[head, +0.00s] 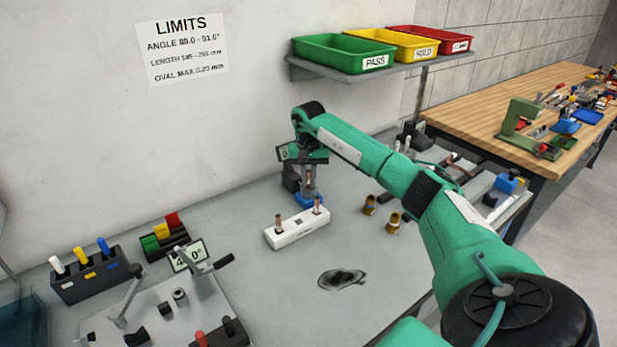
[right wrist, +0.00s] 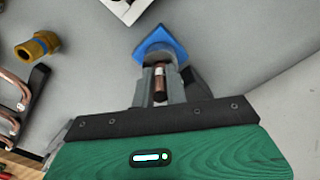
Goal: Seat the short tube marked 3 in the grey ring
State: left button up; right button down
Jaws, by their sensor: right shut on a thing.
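My right gripper (head: 309,188) is shut on a short copper tube (right wrist: 160,84), close to a blue block (head: 309,200) at the back of the bench. In the right wrist view the fingers (right wrist: 160,88) grip the tube's sides, with the blue block (right wrist: 160,45) just beyond. I cannot read a number on the tube, nor tell whether it touches the block. A small grey ring-like part (head: 180,297) stands on the fixture plate at the lower left. My left gripper is out of view.
A white block (head: 297,230) with two upright copper tubes stands in front of the blue block. Brass fittings (head: 393,222) lie to its right. Holders with coloured handles (head: 90,275) and a levered fixture plate (head: 150,312) fill the left.

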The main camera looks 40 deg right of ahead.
jog(key=c, duration=1.4)
grip_release()
jog(key=shift+f, duration=0.1)
notch_tip(320, 180, up, 7)
jog(key=shift+w+f+b, duration=0.1)
jog(key=shift+f+b, duration=0.05)
jog(key=shift+b, duration=0.5)
jog(key=shift+r, duration=0.6)
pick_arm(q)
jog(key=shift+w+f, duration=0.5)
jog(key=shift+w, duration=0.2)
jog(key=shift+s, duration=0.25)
